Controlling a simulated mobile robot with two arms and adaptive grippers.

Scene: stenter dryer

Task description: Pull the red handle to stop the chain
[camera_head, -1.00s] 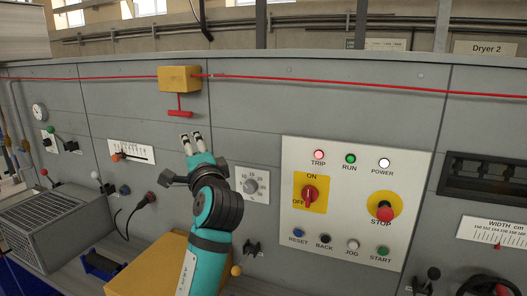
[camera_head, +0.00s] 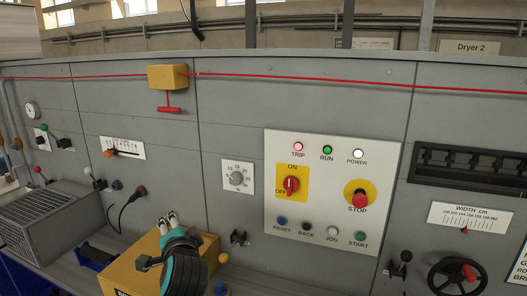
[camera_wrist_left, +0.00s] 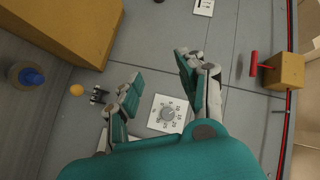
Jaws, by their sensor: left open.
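The red handle (camera_head: 168,109) is a T-shaped pull hanging under a yellow box (camera_head: 167,77) on the grey machine panel. A red cord (camera_head: 300,75) runs along the panel through that box. My left gripper (camera_head: 169,219) is below the handle, in front of the yellow case, well apart from the handle. In the left wrist view the gripper (camera_wrist_left: 160,75) is open and empty, its fingers spread over the panel. There the red handle (camera_wrist_left: 254,64) lies to the right of the fingers, beside the yellow box (camera_wrist_left: 284,71). My right gripper is not in view.
A control panel (camera_head: 330,135) with TRIP, RUN and POWER lamps, a red rotary switch (camera_head: 291,184) and a STOP button (camera_head: 359,200) is to the right. A yellow case (camera_head: 135,270) and a grey vented box (camera_head: 50,222) stand low on the left.

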